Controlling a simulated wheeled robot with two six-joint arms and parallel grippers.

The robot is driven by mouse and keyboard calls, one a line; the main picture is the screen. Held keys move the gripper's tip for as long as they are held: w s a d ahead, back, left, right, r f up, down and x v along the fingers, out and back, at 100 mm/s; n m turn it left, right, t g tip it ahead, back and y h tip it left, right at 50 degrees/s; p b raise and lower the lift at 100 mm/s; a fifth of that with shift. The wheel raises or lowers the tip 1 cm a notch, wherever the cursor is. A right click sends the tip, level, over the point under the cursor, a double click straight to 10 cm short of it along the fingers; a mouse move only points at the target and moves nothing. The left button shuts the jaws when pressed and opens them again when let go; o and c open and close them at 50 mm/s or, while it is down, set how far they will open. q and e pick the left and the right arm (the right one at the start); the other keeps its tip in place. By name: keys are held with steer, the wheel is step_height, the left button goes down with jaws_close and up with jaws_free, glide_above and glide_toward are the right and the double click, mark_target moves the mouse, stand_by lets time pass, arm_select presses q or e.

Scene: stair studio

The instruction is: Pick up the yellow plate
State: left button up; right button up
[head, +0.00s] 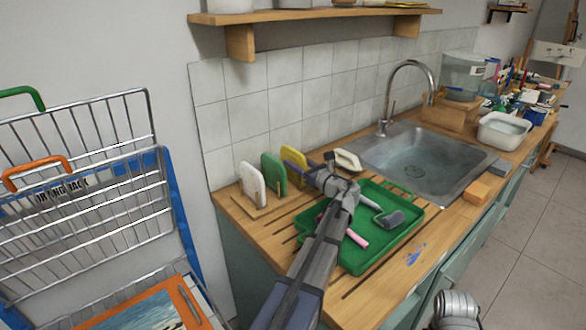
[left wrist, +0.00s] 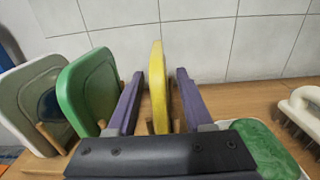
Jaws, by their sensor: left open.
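The yellow plate (head: 293,155) stands on edge in a wooden rack on the counter, rightmost of a row of plates. In the left wrist view the yellow plate (left wrist: 158,85) is seen nearly edge-on between the two purple fingers. My left gripper (head: 311,163) is open around it, with visible gaps on both sides in the left wrist view (left wrist: 159,73). The plate's lower part is partly hidden by the gripper in the head view.
A green plate (head: 272,173) and a white plate (head: 251,186) stand left of the yellow one. A brush (head: 347,160) lies to the right. A green tray (head: 416,218) with rollers lies under my arm, beside the sink (head: 425,158). Tiled wall (head: 270,110) stands close behind.

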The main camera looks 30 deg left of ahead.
arm_select(q)
steer(key=shift+x, duration=1.1)
jaws_close()
stand_by(0.5)
